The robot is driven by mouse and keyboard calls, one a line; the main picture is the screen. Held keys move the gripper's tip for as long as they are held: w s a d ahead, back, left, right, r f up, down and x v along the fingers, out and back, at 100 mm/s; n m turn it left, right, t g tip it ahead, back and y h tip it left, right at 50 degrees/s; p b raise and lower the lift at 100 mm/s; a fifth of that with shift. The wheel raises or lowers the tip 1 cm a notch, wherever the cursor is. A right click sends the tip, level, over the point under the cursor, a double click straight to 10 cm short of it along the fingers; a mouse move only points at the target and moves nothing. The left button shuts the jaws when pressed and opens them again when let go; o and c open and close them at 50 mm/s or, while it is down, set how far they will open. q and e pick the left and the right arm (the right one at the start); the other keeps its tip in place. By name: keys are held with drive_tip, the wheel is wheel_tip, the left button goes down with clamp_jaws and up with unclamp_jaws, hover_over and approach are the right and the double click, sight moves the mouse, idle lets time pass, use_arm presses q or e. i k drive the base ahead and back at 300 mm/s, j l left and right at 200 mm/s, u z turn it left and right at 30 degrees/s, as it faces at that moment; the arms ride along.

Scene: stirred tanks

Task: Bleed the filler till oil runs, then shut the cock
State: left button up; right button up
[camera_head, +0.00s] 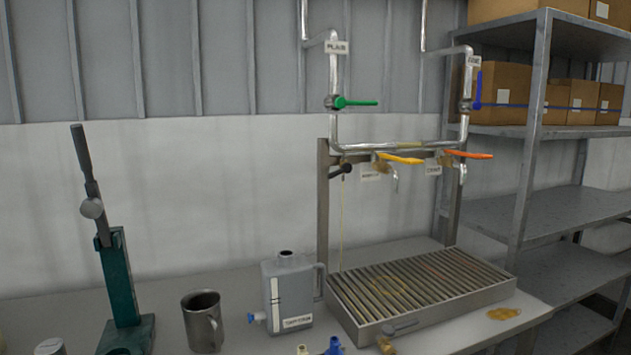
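A pipe filler frame (323,200) stands behind a slatted drip tray (350,330) on the bench. A small cock with a black handle (340,169) sits at the left end of its crosspipe. A thin yellowish stream (342,220) hangs from this cock down to the tray. A yellow lever (400,158) and an orange lever (468,154) sit above two spouts, both roughly level. Above, a green lever (358,102) lies level on the left pipe and a blue lever (478,90) stands upright on the right pipe. Neither gripper shows.
A grey can (288,290) with a blue tap, a metal mug (203,320) and a green lever press (122,275) stand left of the tray. Blue and brass fittings (385,345) lie at the front edge. An oily puddle (503,313) lies at right. Shelves (560,210) with boxes stand at right.

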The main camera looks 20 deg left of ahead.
sight(337, 173)
drive_tip(key=i+l+u, duration=0.1)
drive_tip(key=u, duration=0.25)
drive_tip(key=l+u, duration=0.2)
drive_tip(key=u, duration=0.15)
drive_tip(key=l+u, duration=0.8)
drive_tip(key=l, duration=0.3)
drive_tip(key=l+u, duration=0.1)
drive_tip(key=l, duration=0.85)
